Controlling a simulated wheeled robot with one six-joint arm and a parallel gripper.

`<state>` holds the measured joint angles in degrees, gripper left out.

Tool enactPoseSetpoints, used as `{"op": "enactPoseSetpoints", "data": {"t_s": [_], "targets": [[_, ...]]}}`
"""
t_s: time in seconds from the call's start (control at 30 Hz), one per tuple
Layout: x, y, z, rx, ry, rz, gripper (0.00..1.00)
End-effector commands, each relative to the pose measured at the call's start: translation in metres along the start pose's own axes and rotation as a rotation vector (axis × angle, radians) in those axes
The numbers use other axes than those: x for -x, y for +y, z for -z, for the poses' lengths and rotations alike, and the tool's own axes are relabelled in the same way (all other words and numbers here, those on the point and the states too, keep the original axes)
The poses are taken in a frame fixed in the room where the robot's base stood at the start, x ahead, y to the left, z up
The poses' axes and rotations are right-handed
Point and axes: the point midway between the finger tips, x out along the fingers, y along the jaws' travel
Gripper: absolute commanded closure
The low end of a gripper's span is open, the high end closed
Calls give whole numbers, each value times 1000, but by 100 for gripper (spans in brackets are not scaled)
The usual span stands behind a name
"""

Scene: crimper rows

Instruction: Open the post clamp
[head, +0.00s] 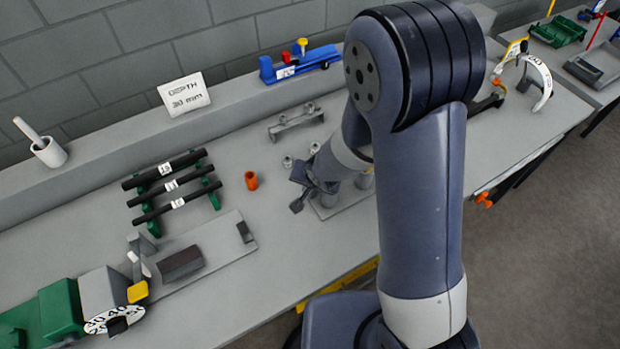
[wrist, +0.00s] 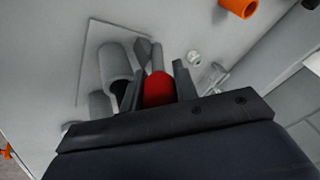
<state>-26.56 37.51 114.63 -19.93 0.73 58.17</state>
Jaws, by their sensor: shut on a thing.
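In the wrist view my gripper (wrist: 160,85) is shut on a red handle (wrist: 158,90), with a dark finger on either side of it. Next to the handle stands a grey upright cylinder (wrist: 117,66) on a light plate (wrist: 92,50), apparently the post clamp. In the head view my gripper (head: 303,190) is low over the bench, beside a grey base plate (head: 328,209) with short cylinders. My arm hides much of that fixture, and the red handle does not show there. I cannot tell whether the clamp is open.
An orange cup-like piece (head: 251,181) stands left of my gripper. A green rack (head: 150,226) holds black tubes. A green and grey machine with a number dial (head: 114,320) is at front left. A grey bracket (head: 296,121) and a "DEPTH 30 mm" card (head: 186,95) are behind.

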Motion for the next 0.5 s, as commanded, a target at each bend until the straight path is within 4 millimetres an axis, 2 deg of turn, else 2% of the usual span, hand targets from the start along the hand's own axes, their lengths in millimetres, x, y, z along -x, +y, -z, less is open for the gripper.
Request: {"op": "enactPoseSetpoints", "data": {"t_s": [0.33,0.37,0.43,0.5], "targets": [[0,-1,1,0,3,3,100],[0,-1,1,0,3,3,69],[0,-1,1,0,3,3,64],[0,-1,1,0,2,3,62]]}}
